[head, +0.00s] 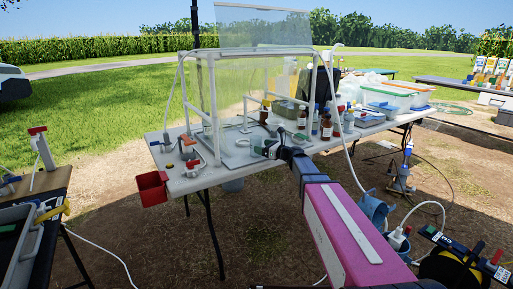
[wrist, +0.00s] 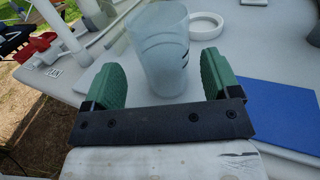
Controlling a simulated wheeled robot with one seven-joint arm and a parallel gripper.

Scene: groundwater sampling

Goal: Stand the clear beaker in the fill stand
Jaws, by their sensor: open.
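The clear beaker (wrist: 160,45) stands upright on the white table in the wrist view, with dark marks on its side. My gripper (wrist: 162,78) is open, with its two green fingers on either side of the beaker's lower part and a visible gap on the right. In the head view my gripper (head: 263,148) reaches over the table's front edge, and I cannot make out the beaker clearly there. A low white ring (wrist: 206,25) lies just behind the beaker; I cannot tell whether it is the fill stand.
The white table (head: 205,183) carries a clear screen on a white pipe frame (head: 212,95). Brown bottles (head: 326,127) and bins crowd its right part. A blue flat panel (wrist: 280,110) lies right of my gripper.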

